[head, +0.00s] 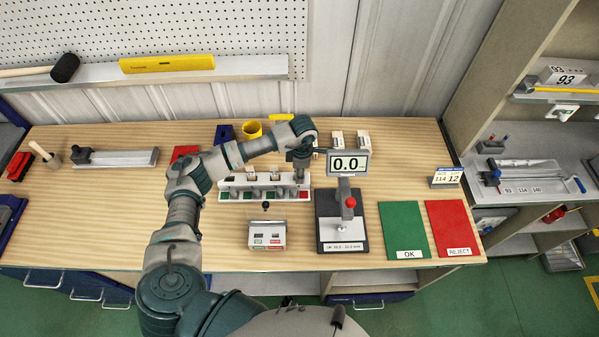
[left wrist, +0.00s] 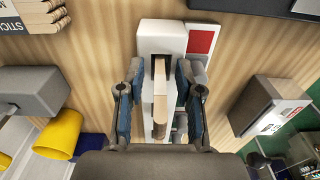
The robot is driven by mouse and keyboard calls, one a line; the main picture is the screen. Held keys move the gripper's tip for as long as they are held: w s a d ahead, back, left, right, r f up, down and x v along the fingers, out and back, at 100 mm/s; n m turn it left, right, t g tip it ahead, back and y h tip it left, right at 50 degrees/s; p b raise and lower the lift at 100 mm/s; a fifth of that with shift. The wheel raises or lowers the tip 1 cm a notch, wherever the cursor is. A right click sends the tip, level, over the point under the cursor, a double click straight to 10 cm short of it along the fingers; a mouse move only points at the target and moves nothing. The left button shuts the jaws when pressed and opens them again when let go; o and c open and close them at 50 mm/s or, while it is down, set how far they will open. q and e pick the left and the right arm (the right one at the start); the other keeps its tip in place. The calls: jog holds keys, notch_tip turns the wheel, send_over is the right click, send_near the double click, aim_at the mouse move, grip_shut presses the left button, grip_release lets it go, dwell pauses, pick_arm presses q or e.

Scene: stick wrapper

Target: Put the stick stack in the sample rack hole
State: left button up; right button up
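The stick stack (left wrist: 160,108) is a pale wooden bundle in the left wrist view, with its far end in a dark slot of the white sample rack (left wrist: 160,35). This slot is at the rack end with the red square. In the head view the rack (head: 235,194) stands mid-table. My left gripper (head: 299,160) is over its right end and hides part of it. In the left wrist view the gripper's fingers (left wrist: 158,85) are open on both sides of the stack, with a gap visible on each side. How deep the stack sits cannot be told. My right gripper is not in view.
A gauge with a 0.0 display (head: 348,163) stands close right of the rack. A small white box (head: 267,235) stands in front. A green OK mat (head: 403,225) and a red REJECT mat (head: 453,225) lie at right. A yellow cup (head: 252,130) is behind.

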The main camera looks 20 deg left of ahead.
pick_arm(q)
jog(key=r, duration=0.4)
jog(key=r+b, duration=0.1)
jog(key=r, duration=0.7)
jog(key=shift+w+d+r+b, duration=0.1)
jog(key=shift+w+d+b, duration=0.15)
jog(key=shift+b, duration=0.15)
